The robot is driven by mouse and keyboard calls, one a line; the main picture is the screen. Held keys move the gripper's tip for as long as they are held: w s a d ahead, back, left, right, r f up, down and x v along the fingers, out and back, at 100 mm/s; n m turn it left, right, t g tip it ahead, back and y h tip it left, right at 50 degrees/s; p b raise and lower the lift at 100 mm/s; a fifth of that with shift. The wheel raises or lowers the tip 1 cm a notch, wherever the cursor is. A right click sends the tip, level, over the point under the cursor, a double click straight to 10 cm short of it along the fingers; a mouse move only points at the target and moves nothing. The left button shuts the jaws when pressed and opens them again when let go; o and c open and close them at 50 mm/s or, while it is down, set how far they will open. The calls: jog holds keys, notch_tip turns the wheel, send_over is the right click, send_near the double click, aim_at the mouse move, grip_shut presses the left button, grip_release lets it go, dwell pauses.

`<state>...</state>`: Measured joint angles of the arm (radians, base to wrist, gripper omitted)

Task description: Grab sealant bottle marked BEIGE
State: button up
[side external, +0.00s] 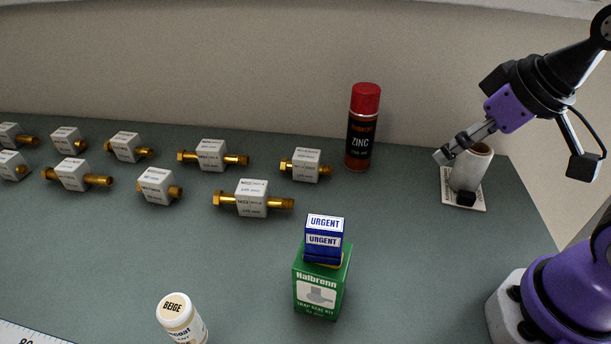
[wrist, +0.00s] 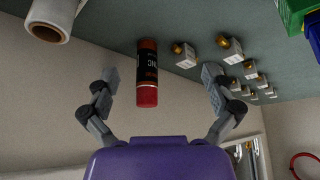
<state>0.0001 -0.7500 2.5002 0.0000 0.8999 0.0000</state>
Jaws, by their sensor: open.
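The sealant bottle marked BEIGE (side external: 184,318) is white with a tan label on its cap. It stands at the near edge of the side external view, its lower part cut off by the frame. I do not see it in the wrist view. My gripper (side external: 449,154) is at the right, above the table by a roll, far from the bottle. In the wrist view my gripper (wrist: 160,84) has its fingers spread wide apart, with nothing held. A red and black ZINC can (wrist: 148,75) appears between the fingers but stands farther off.
The ZINC can (side external: 362,128) stands near the wall. A pale roll (side external: 470,168) stands on a card at the right. A blue URGENT box (side external: 324,240) sits on a green box (side external: 320,285), right of the bottle. Several brass fittings with white tags (side external: 252,198) lie behind.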

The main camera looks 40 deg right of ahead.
jog(key=c, duration=0.3)
jog(key=shift+c, duration=0.2)
jog(key=n+g+y, duration=0.2)
jog(key=n+y, duration=0.3)
jog(key=n, duration=0.6)
send_near(181, 320)
notch_tip(181, 320, down, 3)
jog(key=w+d, duration=0.1)
jog(key=w, duration=0.1)
jog(key=x, duration=0.4)
jog(key=shift+s+a+f, duration=0.3)
jog(key=shift+a, duration=0.2)
jog(key=shift+w+x, duration=0.1)
jog(key=shift+x, duration=1.35)
jog(key=shift+w+x, duration=0.15)
jog(key=shift+x, duration=1.3)
